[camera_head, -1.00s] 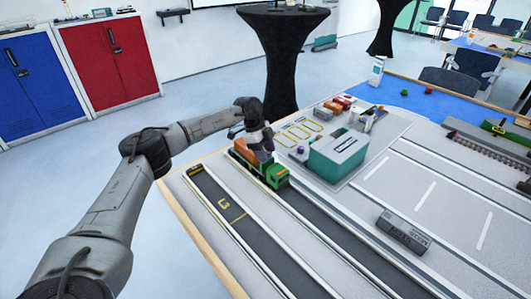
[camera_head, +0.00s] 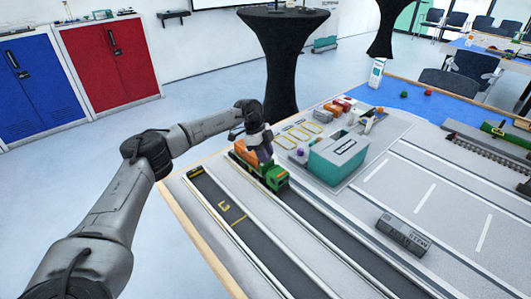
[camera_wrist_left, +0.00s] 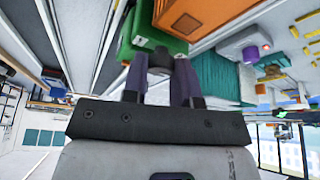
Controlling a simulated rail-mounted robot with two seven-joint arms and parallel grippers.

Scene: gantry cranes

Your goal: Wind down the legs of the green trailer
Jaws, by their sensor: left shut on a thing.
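The green trailer (camera_head: 273,178) stands on a dark lane near the table's left side, with an orange load (camera_head: 243,152) at its far end. In the left wrist view the green body (camera_wrist_left: 150,38) and the orange box (camera_wrist_left: 195,15) are close beyond the fingers. My left gripper (camera_head: 262,152) is at the side of the vehicle, and in the left wrist view its fingers (camera_wrist_left: 160,70) are closed around a small dark part by the green body. The legs cannot be made out. My right gripper is not in view.
A teal building (camera_head: 338,160) stands right of the vehicle. A grey block (camera_head: 403,235) lies nearer on the table. The empty lane (camera_head: 222,205) left of the vehicle is clear. A black cloth-covered standing table (camera_head: 282,60) is behind.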

